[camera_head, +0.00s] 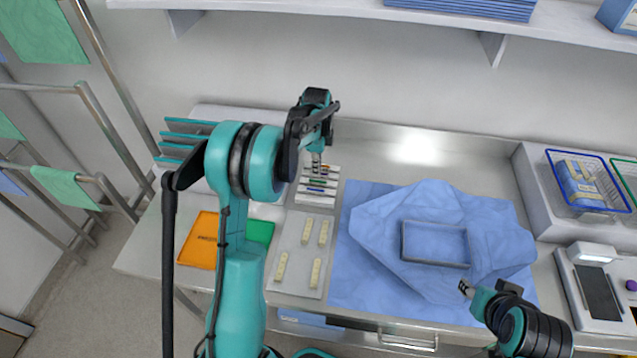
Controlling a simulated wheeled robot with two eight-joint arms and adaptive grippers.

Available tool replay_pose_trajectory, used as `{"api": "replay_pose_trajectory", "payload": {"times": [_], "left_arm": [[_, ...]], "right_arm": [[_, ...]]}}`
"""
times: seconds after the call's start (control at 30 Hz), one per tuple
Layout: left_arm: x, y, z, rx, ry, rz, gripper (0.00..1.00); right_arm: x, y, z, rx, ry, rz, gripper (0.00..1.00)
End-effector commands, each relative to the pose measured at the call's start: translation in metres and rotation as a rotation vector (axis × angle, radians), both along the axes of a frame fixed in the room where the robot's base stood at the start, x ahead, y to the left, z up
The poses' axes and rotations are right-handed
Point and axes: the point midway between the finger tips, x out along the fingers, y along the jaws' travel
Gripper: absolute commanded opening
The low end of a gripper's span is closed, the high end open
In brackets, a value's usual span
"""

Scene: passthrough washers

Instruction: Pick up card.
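My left gripper (316,165) points down at the far end of a small white rack (317,197), which holds several thin pieces with coloured marks. Its fingertips are small and close to the rack; I cannot tell whether they touch or grip anything. An orange flat sheet (197,243) and a green one (262,232) lie to the left, partly covered by my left arm. Which item is the card is not clear. My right gripper (466,289) is low at the right, over the near edge of the blue cloth; its finger state is too small to read.
A grey tray (312,232) holds several pale strips. A crumpled blue cloth (400,215) with a dark rectangular frame (435,224) covers the middle of the steel table. Wire baskets (590,208) and a scale-like device (597,292) are at right. A shelf (350,5) hangs above.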

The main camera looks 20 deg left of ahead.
Motion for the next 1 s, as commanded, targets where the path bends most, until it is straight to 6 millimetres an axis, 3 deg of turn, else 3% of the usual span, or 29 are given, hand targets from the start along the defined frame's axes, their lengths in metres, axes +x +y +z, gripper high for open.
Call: {"api": "replay_pose_trajectory", "payload": {"times": [0.47, 0.67, 0.77, 1.0], "left_arm": [[-0.001, -0.002, -0.060, 0.000, -0.002, 0.002, 0.13], [-0.001, -0.002, -0.061, 0.000, -0.002, 0.002, 0.13], [-0.001, -0.002, -0.060, 0.000, -0.002, 0.002, 0.00], [-0.001, -0.002, -0.060, 0.000, -0.002, 0.002, 0.00]], "right_arm": [[0.000, 0.000, -0.016, 0.000, 0.000, 0.000, 0.40], [0.000, 0.000, -0.015, 0.000, 0.000, 0.000, 0.40], [0.000, 0.000, -0.015, 0.000, 0.000, 0.000, 0.40], [0.000, 0.000, -0.015, 0.000, 0.000, 0.000, 0.40]]}}
